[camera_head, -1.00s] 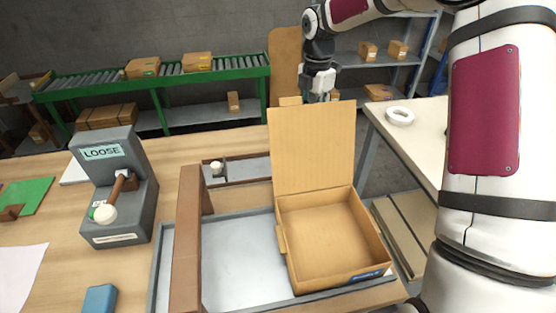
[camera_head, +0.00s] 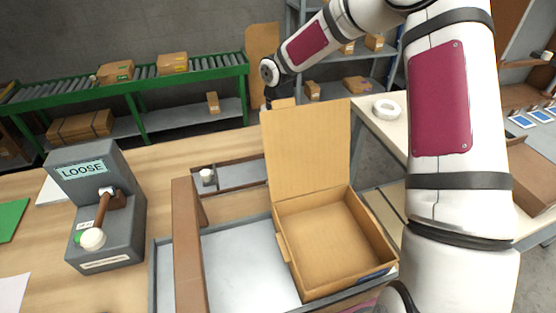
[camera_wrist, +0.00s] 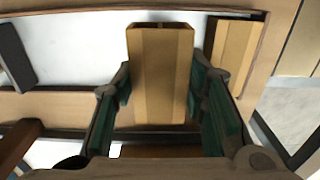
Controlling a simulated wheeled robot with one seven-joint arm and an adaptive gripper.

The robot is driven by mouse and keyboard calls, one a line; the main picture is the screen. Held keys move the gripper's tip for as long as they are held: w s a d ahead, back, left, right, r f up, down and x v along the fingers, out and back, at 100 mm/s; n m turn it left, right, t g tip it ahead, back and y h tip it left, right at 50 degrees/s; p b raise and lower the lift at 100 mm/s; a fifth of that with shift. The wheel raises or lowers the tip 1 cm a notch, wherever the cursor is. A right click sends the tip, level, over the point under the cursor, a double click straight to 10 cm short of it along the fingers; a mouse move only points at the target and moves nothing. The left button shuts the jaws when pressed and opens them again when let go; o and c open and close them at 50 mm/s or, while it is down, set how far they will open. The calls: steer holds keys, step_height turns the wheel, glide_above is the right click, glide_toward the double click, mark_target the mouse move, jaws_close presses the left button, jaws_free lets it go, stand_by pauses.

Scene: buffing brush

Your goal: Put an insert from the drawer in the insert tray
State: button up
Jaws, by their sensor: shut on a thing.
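In the wrist view, my gripper (camera_wrist: 160,72) is shut on a tan, block-shaped insert (camera_wrist: 160,100), with a green-padded finger on each side. A second tan piece (camera_wrist: 235,48) lies just right of it, against a brown rim. Below is a pale-floored, brown-rimmed container; I cannot tell whether it is the drawer or the tray. My gripper's fingers are hidden there behind the raised lid.
An open cardboard box (camera_head: 325,240) with its lid (camera_head: 308,150) upright stands on a grey tray (camera_head: 240,262). A grey LOOSE stand (camera_head: 105,210) holds a brush at left. A white ring (camera_head: 386,109) lies on the right table.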

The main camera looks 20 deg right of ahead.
steer(key=shift+f, duration=2.1)
steer(key=shift+f, duration=0.1)
steer(key=o, duration=0.9)
steer(key=shift+o, duration=0.2)
step_height(320, 180, up, 12)
steer(key=shift+r+p, duration=0.1)
steer(key=shift+p, duration=0.2)
steer(key=shift+r, duration=0.1)
